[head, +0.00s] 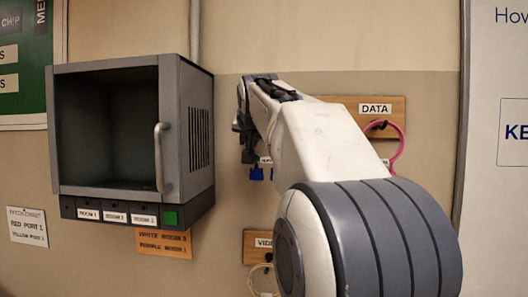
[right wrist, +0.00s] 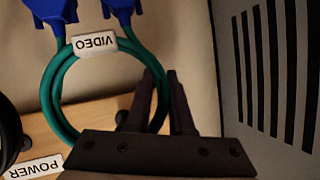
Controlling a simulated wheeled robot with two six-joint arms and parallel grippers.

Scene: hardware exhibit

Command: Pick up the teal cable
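The teal cable (right wrist: 49,88) is a coiled loop in the right wrist view, with two blue connectors (right wrist: 51,12) and a white VIDEO tag (right wrist: 95,44) shown upside down. My right gripper (right wrist: 162,76) has its dark fingers close together on either side of the loop's right part, with teal showing between them. In the head view my right gripper (head: 246,118) is up at the wall, and the blue connectors (head: 256,173) hang below it. My arm hides most of the cable there. A dark peg shows beside the fingers; I cannot tell whether the loop rests on it. My left gripper is not in view.
A DATA board (head: 396,104) with a pink cable (head: 399,148) is behind my arm. A POWER label (right wrist: 34,167) is nearby.

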